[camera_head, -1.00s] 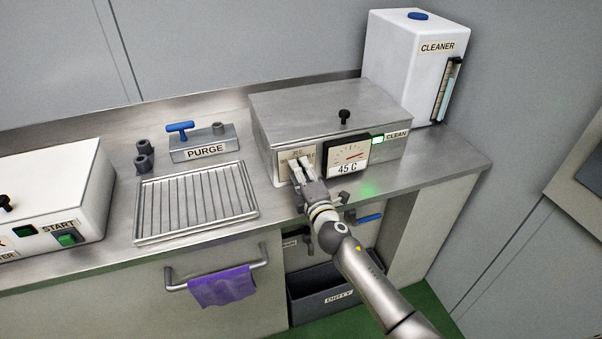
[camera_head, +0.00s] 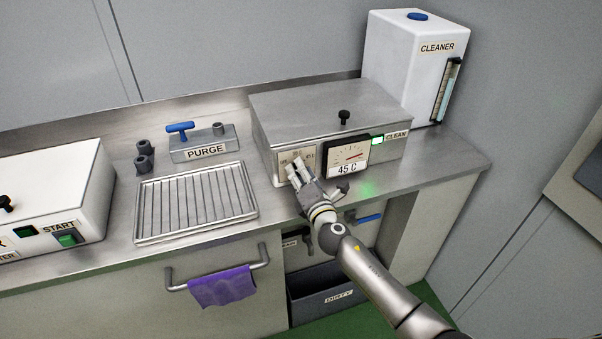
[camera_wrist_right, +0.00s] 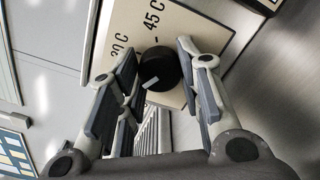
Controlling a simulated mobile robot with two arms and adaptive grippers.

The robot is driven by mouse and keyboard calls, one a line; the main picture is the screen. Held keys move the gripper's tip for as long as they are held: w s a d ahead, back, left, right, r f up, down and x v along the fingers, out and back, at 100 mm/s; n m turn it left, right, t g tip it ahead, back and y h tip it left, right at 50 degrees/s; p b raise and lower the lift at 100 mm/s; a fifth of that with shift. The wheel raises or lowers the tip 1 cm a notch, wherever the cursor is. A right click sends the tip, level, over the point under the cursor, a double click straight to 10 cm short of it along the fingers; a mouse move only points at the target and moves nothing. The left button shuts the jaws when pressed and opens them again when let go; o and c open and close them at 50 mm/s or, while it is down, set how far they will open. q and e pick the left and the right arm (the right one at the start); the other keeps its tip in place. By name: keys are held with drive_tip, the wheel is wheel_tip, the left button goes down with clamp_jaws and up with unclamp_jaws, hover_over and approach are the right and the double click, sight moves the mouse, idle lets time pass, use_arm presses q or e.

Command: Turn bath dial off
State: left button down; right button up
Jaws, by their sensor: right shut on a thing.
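The bath is a steel box (camera_head: 300,118) on the counter, with a light dial plate (camera_head: 295,157) on its front left. In the right wrist view, the black round dial (camera_wrist_right: 159,68) has a white mark pointing to the lower left, away from the printed 30 C and 45 C. My right gripper (camera_head: 298,174) is at the dial plate. Its fingers (camera_wrist_right: 158,80) are on either side of the dial, shut on it. In the head view the gripper hides the dial. A gauge (camera_head: 347,154) right of the plate reads 45 C. My left gripper is not in view.
A green-lit CLEAN indicator (camera_head: 377,140) is right of the gauge. A white CLEANER tank (camera_head: 410,75) stands behind right. A wire rack (camera_head: 197,203), a PURGE block (camera_head: 205,143) and a white START box (camera_head: 60,190) are to the left. A blue-handled valve (camera_head: 368,217) is below the counter edge.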

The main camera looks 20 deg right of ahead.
drive_tip(key=shift+f, duration=0.15)
drive_tip(key=o, duration=1)
drive_tip(key=shift+o, duration=0.2)
drive_tip(key=s, duration=1.2)
drive_tip(key=shift+d, duration=0.2)
